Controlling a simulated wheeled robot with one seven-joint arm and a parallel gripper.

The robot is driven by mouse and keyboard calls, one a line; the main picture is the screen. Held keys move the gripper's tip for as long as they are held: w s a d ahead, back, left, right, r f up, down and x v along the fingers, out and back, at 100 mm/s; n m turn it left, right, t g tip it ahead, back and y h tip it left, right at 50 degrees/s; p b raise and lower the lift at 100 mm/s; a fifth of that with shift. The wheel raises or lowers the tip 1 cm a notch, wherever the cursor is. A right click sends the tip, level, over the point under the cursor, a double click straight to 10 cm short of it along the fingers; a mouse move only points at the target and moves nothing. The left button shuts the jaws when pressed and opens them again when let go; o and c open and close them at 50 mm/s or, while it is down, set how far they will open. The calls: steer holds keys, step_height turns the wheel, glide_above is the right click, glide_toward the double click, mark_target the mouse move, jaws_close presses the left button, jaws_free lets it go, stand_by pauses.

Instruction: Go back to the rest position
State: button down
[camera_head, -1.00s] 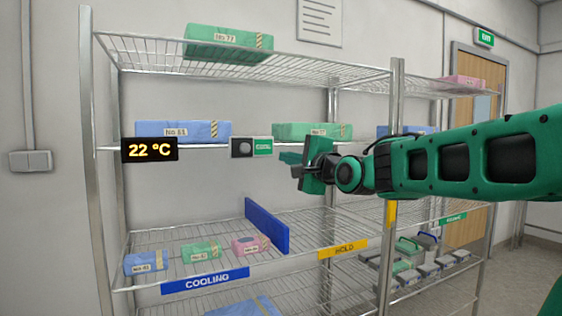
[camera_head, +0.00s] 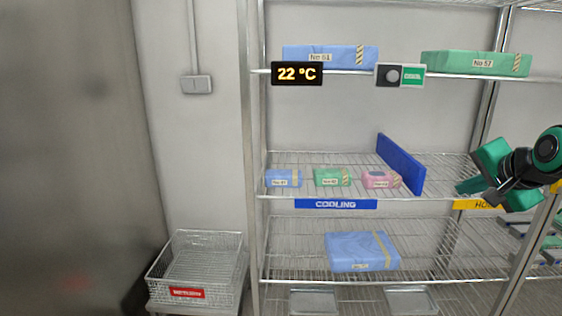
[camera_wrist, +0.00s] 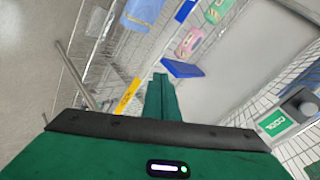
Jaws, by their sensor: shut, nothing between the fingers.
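My gripper (camera_head: 480,186) is at the right of the head view, in front of the wire rack and empty. Its green fingers are together and point left, near the blue upright divider (camera_head: 401,164). In the wrist view the closed fingers (camera_wrist: 161,98) show at the middle, with the blue divider (camera_wrist: 182,69) beyond them. No thing is held. Most of my arm is outside the head view.
The wire rack holds small packs (camera_head: 332,177) behind the COOLING label (camera_head: 336,204), a blue pack (camera_head: 362,251) below, and larger packs above. A 22 °C display (camera_head: 297,73) and a knob panel (camera_head: 399,76) sit on the upper shelf edge. A wire basket (camera_head: 242,262) stands left.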

steer(key=s+a+f+n+g, duration=0.1)
steer(key=s+f+n+g, duration=0.2)
steer(key=s, duration=1)
steer(key=s+f+n+g+y, duration=0.1)
steer(key=s+f+n+g, duration=0.3)
steer(key=s+f, duration=0.9)
steer(key=s+g, duration=0.1)
steer(key=g, duration=0.2)
steer(key=shift+a+f+g, duration=0.2)
steer(key=shift+a+g, duration=0.15)
steer(key=shift+g, duration=0.05)
steer(key=shift+w+f, duration=0.25)
steer(key=shift+w, duration=0.4)
stand_by(4.0)
